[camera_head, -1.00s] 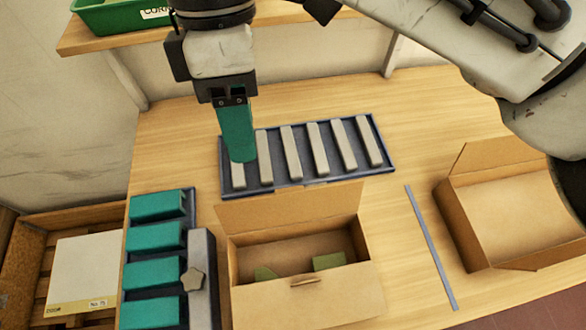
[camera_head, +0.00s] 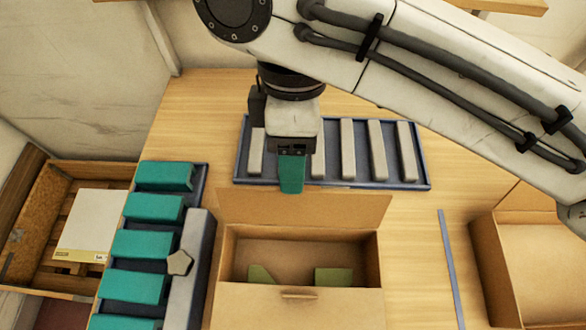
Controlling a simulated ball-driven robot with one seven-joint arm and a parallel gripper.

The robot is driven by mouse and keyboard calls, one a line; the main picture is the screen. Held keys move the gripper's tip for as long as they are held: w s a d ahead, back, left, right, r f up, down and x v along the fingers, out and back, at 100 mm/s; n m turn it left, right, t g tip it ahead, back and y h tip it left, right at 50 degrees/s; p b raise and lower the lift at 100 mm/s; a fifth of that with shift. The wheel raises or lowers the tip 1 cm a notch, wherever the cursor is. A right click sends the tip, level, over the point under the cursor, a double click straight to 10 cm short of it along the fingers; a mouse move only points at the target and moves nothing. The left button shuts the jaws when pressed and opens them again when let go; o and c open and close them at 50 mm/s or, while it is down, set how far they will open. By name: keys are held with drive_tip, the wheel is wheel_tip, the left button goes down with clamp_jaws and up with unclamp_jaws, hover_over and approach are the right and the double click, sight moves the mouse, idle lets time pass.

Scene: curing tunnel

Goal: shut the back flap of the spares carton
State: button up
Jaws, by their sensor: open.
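A brown open carton (camera_head: 300,306) stands at the front middle, with two olive-green pieces (camera_head: 333,277) inside. Its back flap (camera_head: 300,207) stands raised along the far edge. A second brown carton (camera_head: 488,262) is partly in view at the right, with a raised flap (camera_head: 530,207). I see no label telling which is the spares carton. My gripper (camera_head: 291,188) points down just behind the middle carton's back flap, above the near part of the bar tray. Its teal fingers are open and hold nothing visible. I cannot tell whether they touch the flap.
A blue tray (camera_head: 334,183) of grey bars lies behind the middle carton. A rack with teal blocks (camera_head: 152,209) and a grey bar with a knob (camera_head: 180,263) stand left. A blue-grey strip (camera_head: 451,270) lies between the cartons. A wooden crate (camera_head: 27,225) is far left.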

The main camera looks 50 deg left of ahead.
sight(303, 204)
drive_tip(key=shift+x, duration=1.6)
clamp_jaws()
